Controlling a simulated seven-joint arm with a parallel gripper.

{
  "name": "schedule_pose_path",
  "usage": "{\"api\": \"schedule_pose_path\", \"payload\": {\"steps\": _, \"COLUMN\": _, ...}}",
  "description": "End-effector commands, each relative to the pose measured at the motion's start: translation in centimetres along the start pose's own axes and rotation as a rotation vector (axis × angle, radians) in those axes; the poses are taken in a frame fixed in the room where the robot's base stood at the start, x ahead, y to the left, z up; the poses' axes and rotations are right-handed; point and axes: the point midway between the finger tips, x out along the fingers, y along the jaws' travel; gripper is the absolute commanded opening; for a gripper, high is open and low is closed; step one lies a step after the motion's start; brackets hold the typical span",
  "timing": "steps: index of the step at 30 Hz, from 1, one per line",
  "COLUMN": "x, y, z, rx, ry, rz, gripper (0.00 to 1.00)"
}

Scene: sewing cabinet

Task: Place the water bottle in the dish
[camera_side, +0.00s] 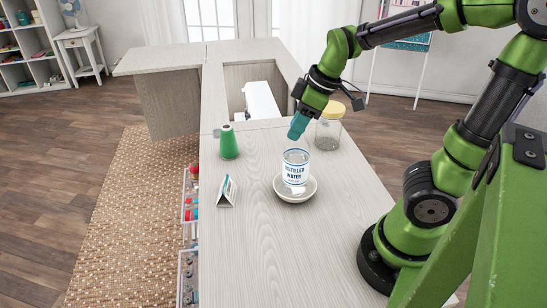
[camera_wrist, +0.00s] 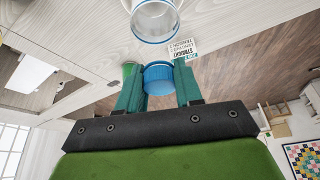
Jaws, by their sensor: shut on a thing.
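The water bottle (camera_side: 295,167), clear with a white and blue "distilled water" label, is roughly upright at the dish. Its lower end overlaps the pale shallow dish (camera_side: 313,189) in the side view; I cannot tell whether it touches the dish's bottom. My gripper (camera_side: 297,133) is right above the bottle, pointing down. In the wrist view, the teal fingers of my gripper (camera_wrist: 160,88) are shut on the bottle's blue cap (camera_wrist: 160,78). The bottle's body (camera_wrist: 154,20) shows beyond the fingertips, cut off by the frame's top edge. The dish is not clear there.
A glass jar with a yellow lid (camera_side: 329,128) stands close behind the bottle. A green thread spool (camera_side: 228,142) and a small folded card (camera_side: 227,190) stand to the left. A cabinet opening holds a white machine (camera_side: 261,101). The front tabletop (camera_side: 265,260) is clear.

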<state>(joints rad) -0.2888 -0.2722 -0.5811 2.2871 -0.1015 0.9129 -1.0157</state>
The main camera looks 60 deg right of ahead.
Motion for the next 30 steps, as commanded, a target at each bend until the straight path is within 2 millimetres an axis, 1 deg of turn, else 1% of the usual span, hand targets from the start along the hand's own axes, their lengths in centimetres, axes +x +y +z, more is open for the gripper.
{"api": "schedule_pose_path", "payload": {"steps": 3, "x": 0.54, "y": 0.03, "z": 0.19, "rx": 0.0, "ry": 0.002, "rz": 0.001, "gripper": 0.0}}
{"api": "schedule_pose_path", "payload": {"steps": 9, "x": 0.51, "y": 0.03, "z": 0.19, "rx": 0.0, "ry": 0.003, "rz": 0.002, "gripper": 0.0}}
{"api": "schedule_pose_path", "payload": {"steps": 13, "x": 0.83, "y": 0.02, "z": 0.33, "rx": 0.0, "ry": 0.002, "rz": 0.001, "gripper": 0.0}}
{"api": "schedule_pose_path", "payload": {"steps": 14, "x": 0.83, "y": 0.0, "z": 0.36, "rx": 0.0, "ry": 0.001, "rz": 0.001, "gripper": 0.4}}
{"api": "schedule_pose_path", "payload": {"steps": 18, "x": 0.8, "y": 0.0, "z": 0.35, "rx": 0.0, "ry": 0.001, "rz": 0.001, "gripper": 0.61}}
{"api": "schedule_pose_path", "payload": {"steps": 26, "x": 0.76, "y": 0.0, "z": 0.33, "rx": 0.0, "ry": 0.001, "rz": 0.001, "gripper": 0.61}}
{"api": "schedule_pose_path", "payload": {"steps": 30, "x": -0.04, "y": 0.06, "z": 0.17, "rx": 0.0, "ry": 0.005, "rz": 0.002, "gripper": 0.61}}
